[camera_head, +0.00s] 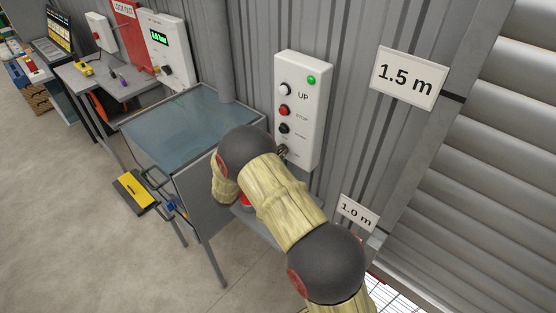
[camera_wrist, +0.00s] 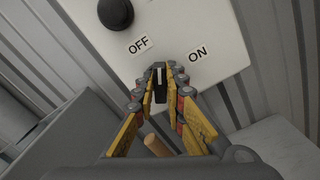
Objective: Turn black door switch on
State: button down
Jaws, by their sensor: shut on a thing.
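The white door control box (camera_head: 302,112) hangs on the ribbed metal wall in the head view, with UP and STOP buttons and a lit green lamp. The black door switch (camera_wrist: 160,86) shows in the wrist view, at the box's lower end. OFF is printed to its upper left and ON to its upper right. A pale line on the switch points up in the picture, between the two labels. My gripper (camera_wrist: 159,93) has its yellow fingers on both sides of the switch and is shut on it. In the head view my arm hides most of my gripper (camera_head: 283,151).
A grey table with a bluish top (camera_head: 185,127) stands left of the box, close to my arm. A 1.5 m sign (camera_head: 408,77) and a shutter door (camera_head: 500,150) are to the right. Open floor (camera_head: 70,220) lies at the left.

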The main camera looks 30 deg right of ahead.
jog(key=m+b, duration=0.4)
jog(key=b, duration=0.1)
jog(key=m+b, duration=0.4)
jog(key=b, duration=0.2)
jog(key=m+b, duration=0.3)
jog(key=b, duration=0.3)
jog(key=shift+s+f+m, duration=0.1)
jog(key=shift+f+m, duration=0.25)
jog(key=shift+m, duration=0.05)
jog(key=shift+r, duration=0.1)
jog(key=c, duration=1.9)
grip_release()
jog(key=shift+o, duration=0.3)
jog(key=v, duration=1.2)
